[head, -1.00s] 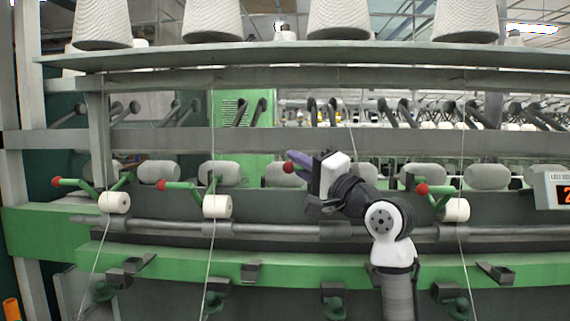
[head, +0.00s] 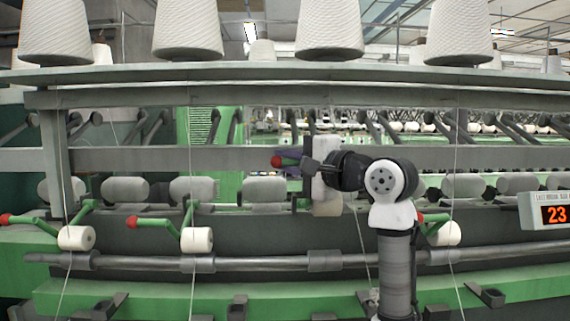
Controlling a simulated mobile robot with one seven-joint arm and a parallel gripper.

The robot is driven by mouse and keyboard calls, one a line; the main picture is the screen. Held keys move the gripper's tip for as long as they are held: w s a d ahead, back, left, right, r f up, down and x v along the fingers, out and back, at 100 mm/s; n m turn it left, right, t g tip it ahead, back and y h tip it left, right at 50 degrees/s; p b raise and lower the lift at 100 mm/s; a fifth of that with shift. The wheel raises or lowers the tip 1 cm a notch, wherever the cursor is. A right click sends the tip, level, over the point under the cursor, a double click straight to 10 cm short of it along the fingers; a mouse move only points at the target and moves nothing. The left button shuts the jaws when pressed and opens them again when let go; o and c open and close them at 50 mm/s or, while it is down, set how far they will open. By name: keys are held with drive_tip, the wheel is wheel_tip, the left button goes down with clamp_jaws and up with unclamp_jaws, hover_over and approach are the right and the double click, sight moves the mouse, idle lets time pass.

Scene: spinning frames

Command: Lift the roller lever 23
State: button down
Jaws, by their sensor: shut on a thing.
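The roller lever at my gripper shows mainly as its red ball knob (head: 277,161). The knob stands clearly higher than the red knobs of the neighbouring levers. My gripper (head: 291,163) is shut on the lever just right of the knob, and the jaws and wrist hide most of its arm. A display (head: 556,215) at the right reads 23.
Levers with red knobs stand down at the left (head: 131,222) and far left (head: 5,219), and another (head: 420,218) is just right of my arm. Grey rails (head: 120,160) run behind. Large yarn cones (head: 330,30) stand on the shelf above.

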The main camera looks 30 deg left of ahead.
drive_tip(key=shift+w+a+r+m+h, duration=0.4)
drive_tip(key=shift+w+r+h, duration=0.1)
drive_tip(key=shift+w, duration=0.1)
drive_tip(key=shift+w+a+r+m+h, duration=0.3)
drive_tip(key=shift+w+r+m+h, duration=0.15)
drive_tip(key=shift+w, duration=0.15)
drive_tip(key=c, duration=1.4)
unclamp_jaws()
drive_tip(key=shift+c, duration=0.2)
drive_tip(key=b+v, duration=0.4)
drive_tip(key=v, duration=0.9)
drive_tip(key=shift+d+b, duration=0.4)
drive_tip(key=shift+w+r, duration=0.1)
